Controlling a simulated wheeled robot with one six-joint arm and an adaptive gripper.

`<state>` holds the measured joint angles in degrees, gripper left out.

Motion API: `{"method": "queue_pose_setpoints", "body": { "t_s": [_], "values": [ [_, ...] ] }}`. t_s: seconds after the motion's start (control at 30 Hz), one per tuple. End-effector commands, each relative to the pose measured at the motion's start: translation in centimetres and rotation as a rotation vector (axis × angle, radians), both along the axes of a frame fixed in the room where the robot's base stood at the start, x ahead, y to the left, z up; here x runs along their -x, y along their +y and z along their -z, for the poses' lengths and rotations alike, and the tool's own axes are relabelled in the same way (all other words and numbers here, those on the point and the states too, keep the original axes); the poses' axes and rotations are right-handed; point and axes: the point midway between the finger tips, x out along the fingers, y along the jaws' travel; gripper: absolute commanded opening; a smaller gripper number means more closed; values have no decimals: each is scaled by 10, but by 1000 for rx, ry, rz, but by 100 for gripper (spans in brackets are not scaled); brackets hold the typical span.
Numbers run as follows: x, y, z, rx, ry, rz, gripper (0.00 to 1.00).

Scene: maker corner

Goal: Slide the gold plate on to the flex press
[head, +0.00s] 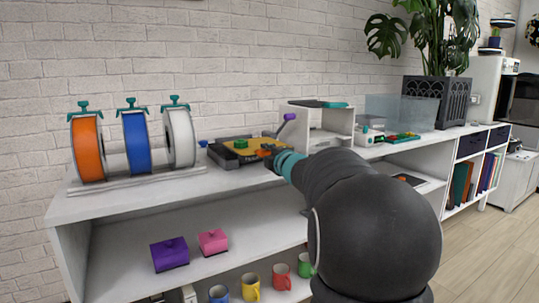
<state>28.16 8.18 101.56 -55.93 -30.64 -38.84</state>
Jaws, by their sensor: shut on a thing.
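The flex press (222,157) is a dark, low device on the shelf top, with a raised lever that has a purple knob (290,117). The gold plate (250,150) looks flat and yellow-gold and lies over the press bed, partly hidden by my gripper. My gripper (271,152) is at the right front of the press, shut on the gold plate's near side. The fingertips are small and dark here, and the exact fit of plate to bed cannot be told.
Orange, blue and white spools (136,141) stand on a rack to the left. A small white shelf unit (328,128) stands close behind my arm. A clear box (402,112) and a plant (437,60) are farther right. Boxes and mugs sit on lower shelves.

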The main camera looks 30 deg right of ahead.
Motion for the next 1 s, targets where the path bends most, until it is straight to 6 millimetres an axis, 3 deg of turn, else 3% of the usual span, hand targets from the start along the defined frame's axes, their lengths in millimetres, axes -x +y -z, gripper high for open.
{"method": "queue_pose_setpoints", "body": {
  "t_s": [1.0],
  "values": [
    [-70,3,-1,0,-1,-1,0]
  ]
}}
